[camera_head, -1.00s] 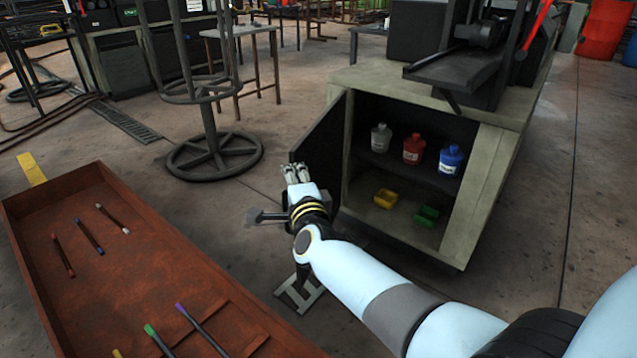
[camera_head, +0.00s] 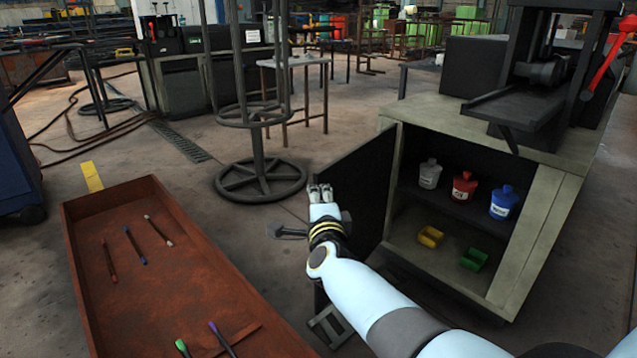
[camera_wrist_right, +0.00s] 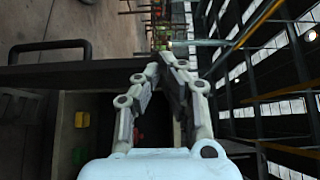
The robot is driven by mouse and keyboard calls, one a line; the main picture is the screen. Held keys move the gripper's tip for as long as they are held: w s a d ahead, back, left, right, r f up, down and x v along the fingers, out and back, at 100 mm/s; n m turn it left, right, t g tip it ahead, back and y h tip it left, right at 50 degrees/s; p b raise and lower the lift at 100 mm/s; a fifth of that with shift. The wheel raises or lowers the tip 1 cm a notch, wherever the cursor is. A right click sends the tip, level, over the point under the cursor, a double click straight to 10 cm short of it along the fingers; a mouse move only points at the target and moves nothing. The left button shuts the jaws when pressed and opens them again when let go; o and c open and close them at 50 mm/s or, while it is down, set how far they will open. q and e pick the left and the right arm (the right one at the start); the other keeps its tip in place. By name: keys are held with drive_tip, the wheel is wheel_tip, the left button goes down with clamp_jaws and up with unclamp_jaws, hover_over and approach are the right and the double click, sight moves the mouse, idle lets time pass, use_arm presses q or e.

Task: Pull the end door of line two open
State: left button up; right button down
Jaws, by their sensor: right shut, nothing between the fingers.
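The dark door (camera_head: 350,195) stands swung out from the left side of the open front of a grey-green cabinet (camera_head: 540,215). In the right wrist view the door (camera_wrist_right: 85,75) shows nearly edge-on, with a black bar handle (camera_wrist_right: 50,46) on its outer face. My right gripper (camera_head: 320,190) is at the free edge of the door, fingers shut and empty. The fingertips (camera_wrist_right: 168,65) overlap the door edge in the wrist view; I cannot tell whether they touch it. My left gripper is out of view.
The cabinet holds grey, red and blue bottles (camera_head: 464,187) above yellow and green bins (camera_head: 430,236). A rust-red tray (camera_head: 180,285) with several rods lies at left. A round-footed stand (camera_head: 262,180) is behind the door. Bare floor lies between them.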

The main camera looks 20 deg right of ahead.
wheel_tip(320, 180, up, 10)
drive_tip(key=shift+f, duration=0.25)
